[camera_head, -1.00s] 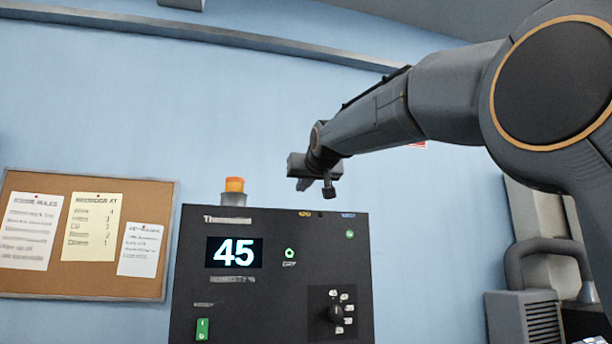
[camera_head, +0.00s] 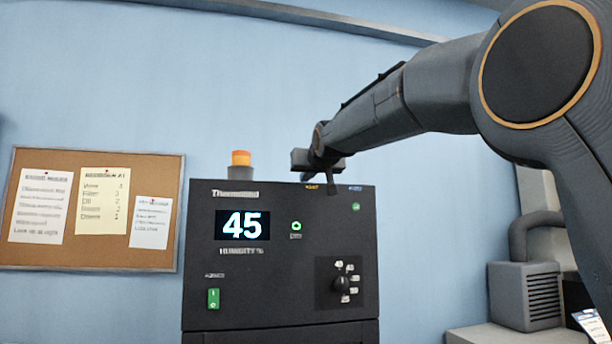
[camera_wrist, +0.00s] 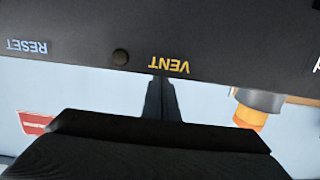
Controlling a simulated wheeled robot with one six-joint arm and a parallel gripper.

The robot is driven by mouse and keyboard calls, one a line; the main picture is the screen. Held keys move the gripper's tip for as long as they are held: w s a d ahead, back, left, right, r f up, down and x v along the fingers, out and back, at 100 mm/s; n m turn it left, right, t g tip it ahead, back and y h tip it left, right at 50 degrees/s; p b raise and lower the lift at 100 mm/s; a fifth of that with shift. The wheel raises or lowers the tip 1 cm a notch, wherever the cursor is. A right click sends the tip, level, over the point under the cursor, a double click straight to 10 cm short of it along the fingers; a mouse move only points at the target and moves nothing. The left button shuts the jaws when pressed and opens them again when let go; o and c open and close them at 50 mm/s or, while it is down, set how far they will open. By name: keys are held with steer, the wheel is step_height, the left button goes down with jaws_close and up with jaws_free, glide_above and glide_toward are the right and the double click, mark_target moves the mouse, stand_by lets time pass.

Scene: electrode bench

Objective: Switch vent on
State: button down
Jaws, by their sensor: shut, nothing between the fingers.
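A dark control box (camera_head: 280,280) stands in front of the wall with a lit display (camera_head: 242,226) reading 45. A yellow VENT label (camera_head: 312,187) and a blue RESET label (camera_head: 355,188) sit along its top edge. My gripper (camera_head: 332,190) is shut and empty, pointing down at the box's top edge. In the wrist view its fingertips (camera_wrist: 160,82) are beside the VENT label. No vent switch shows clearly; the fingers may hide it.
An orange beacon (camera_head: 240,160) stands on the box's top left. The front has a green rocker switch (camera_head: 213,298) and a rotary dial (camera_head: 341,284). A corkboard (camera_head: 95,259) hangs at left. A grey machine (camera_head: 525,294) stands at right.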

steer(key=shift+g+p, duration=0.3)
steer(key=shift+p, duration=0.8)
steer(key=shift+w+f, duration=0.1)
steer(key=shift+f, duration=0.1)
steer(key=shift+r, duration=0.1)
step_height(320, 180, up, 4)
steer(key=p, duration=0.4)
steer(key=shift+w+a+r, duration=0.1)
steer(key=shift+w+r, duration=0.05)
steer(key=shift+r, duration=0.1)
steer(key=r+b+v, duration=0.1)
steer(key=b+v, duration=0.2)
steer(key=v, duration=0.6)
steer(key=shift+r+b, duration=0.35)
steer(key=shift+r, duration=0.05)
